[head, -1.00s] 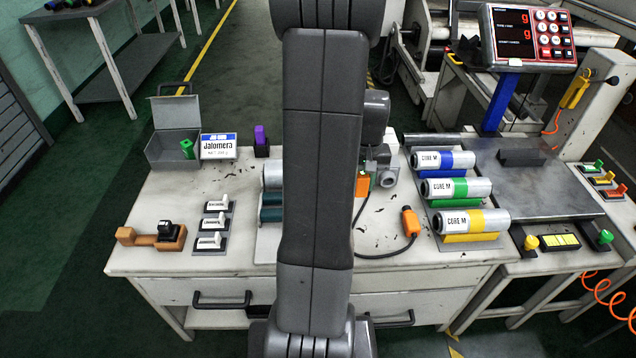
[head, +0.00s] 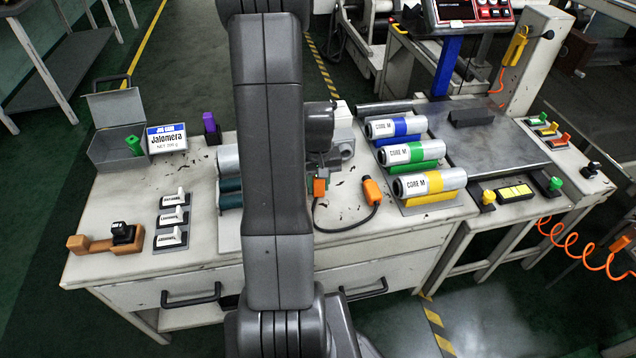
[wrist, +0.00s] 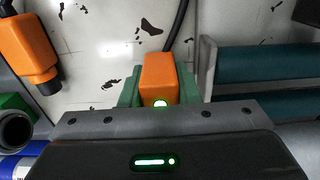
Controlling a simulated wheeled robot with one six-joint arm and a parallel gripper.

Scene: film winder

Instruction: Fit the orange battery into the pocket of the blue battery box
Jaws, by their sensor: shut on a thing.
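In the head view the battery (head: 320,187) shows just right of my arm, over the bench near the cable. I cannot tell from the pictures how high above the bench it is. I cannot make out the blue battery box in either view; my arm hides part of the bench.
An orange plug (head: 372,190) on a black cable lies right of the battery. Teal rolls (head: 230,190) lie left of it, partly behind my arm.

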